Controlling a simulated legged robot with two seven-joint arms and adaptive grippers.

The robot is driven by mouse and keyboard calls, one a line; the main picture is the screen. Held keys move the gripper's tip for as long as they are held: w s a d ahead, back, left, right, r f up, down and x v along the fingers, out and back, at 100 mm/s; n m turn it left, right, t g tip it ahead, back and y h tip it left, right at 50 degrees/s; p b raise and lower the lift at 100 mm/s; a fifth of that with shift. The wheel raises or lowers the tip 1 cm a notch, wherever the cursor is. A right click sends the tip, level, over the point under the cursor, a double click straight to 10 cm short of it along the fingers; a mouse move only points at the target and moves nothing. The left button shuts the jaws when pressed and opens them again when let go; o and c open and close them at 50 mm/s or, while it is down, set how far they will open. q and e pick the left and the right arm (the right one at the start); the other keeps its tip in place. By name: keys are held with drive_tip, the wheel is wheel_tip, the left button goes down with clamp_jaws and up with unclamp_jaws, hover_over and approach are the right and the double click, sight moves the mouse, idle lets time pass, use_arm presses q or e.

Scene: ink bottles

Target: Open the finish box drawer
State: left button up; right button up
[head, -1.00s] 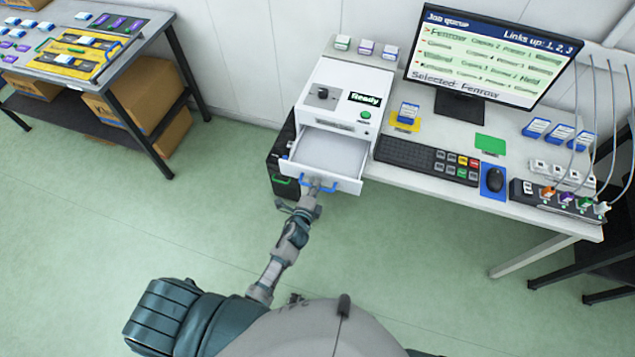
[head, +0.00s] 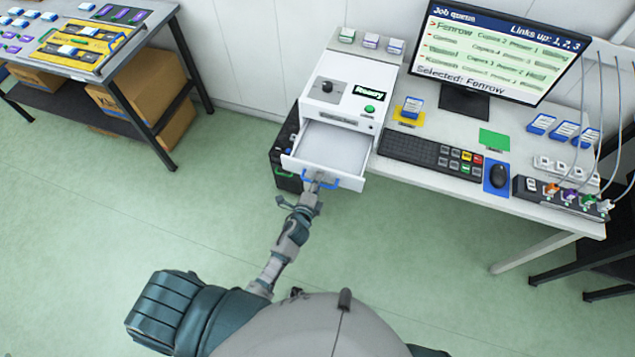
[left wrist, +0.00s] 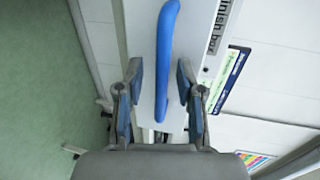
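The finish box (head: 345,92) is a white unit on the table with a knob, a "Ready" display and a green button. Its white drawer (head: 335,147) is pulled out and looks empty inside. The drawer's blue handle (head: 347,184) is on its front and also shows in the left wrist view (left wrist: 166,40). My left gripper (left wrist: 160,75) is open, with one finger on each side of the handle and a visible gap to each. In the head view the left gripper (head: 314,186) is at the drawer front. My right gripper is not in view.
A dark bin (head: 283,160) with a green handle stands left of the box, beside the table. A second table (head: 150,30) with cartons is at the left. The floor between is clear.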

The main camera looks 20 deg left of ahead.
use_arm(q)
drive_tip(key=v, duration=1.1)
drive_tip(key=shift+s, duration=0.4)
drive_tip(key=s+f+n+g, duration=0.3)
drive_tip(key=s+f, duration=0.2)
drive_tip(key=f, duration=0.5)
drive_tip(key=s+a+f+n+g, duration=0.15)
drive_tip(key=s+f, duration=0.25)
drive_tip(key=f, duration=0.6)
drive_tip(key=s+f+n+g, duration=0.3)
drive_tip(key=s+f+g, duration=0.15)
drive_tip(key=f, duration=0.55)
drive_tip(key=s+a+f+n+g, duration=0.2)
drive_tip(key=s+f, duration=0.2)
drive_tip(key=s, duration=0.4)
drive_tip(key=s+a+f+n+g, duration=0.2)
drive_tip(key=s+f, duration=0.3)
drive_tip(key=s, duration=0.3)
drive_tip(key=s+a+f+n+g, duration=0.1)
drive_tip(key=s+f+n, duration=0.3)
drive_tip(key=s, duration=0.4)
drive_tip(key=shift+a+f+g+y, duration=0.3)
drive_tip(key=shift+a+f+g, duration=0.1)
drive_tip(key=shift+a, duration=0.2)
